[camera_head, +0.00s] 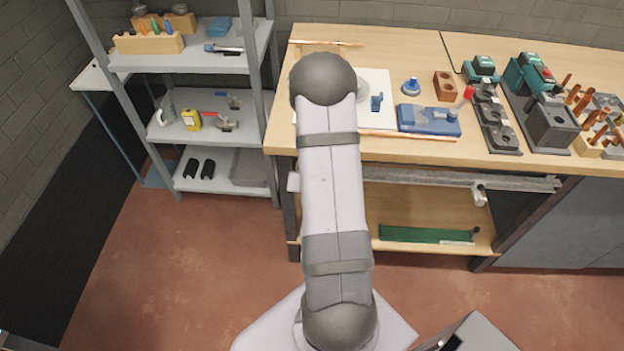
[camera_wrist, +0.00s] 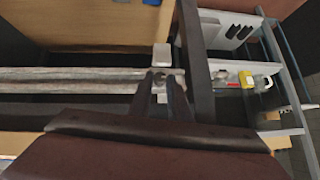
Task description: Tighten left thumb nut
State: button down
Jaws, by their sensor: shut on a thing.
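In the wrist view my gripper (camera_wrist: 163,78) has its two dark fingers on either side of a small greyish nut (camera_wrist: 161,80), the left thumb nut, and is shut on it. The nut sits at the end of a pair of grey lagged pipes (camera_wrist: 70,81), by a white bracket (camera_wrist: 162,56). In the head view my arm hides the gripper and the nut. A white part (camera_head: 293,182) shows just left of my arm under the bench edge. The lagged pipes (camera_head: 430,178) run right to another white bracket (camera_head: 479,193).
The wooden workbench (camera_head: 400,50) is above the pipes, with a blue tool (camera_head: 430,121) and green-topped machines (camera_head: 482,68) on it. A bench leg (camera_wrist: 194,55) stands close right of my fingers in the wrist view. A metal shelf rack (camera_head: 215,133) stands left.

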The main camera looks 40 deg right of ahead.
jog(key=shift+w+d+t+y+b, duration=0.1)
jog(key=shift+w+t+y+b, duration=0.05)
jog(key=shift+t+y+b, duration=0.2)
jog(key=shift+r+m+t, duration=0.1)
jog(key=shift+m+t, duration=0.15)
jog(key=shift+m, duration=0.05)
jog(key=c, duration=1.8)
grip_release()
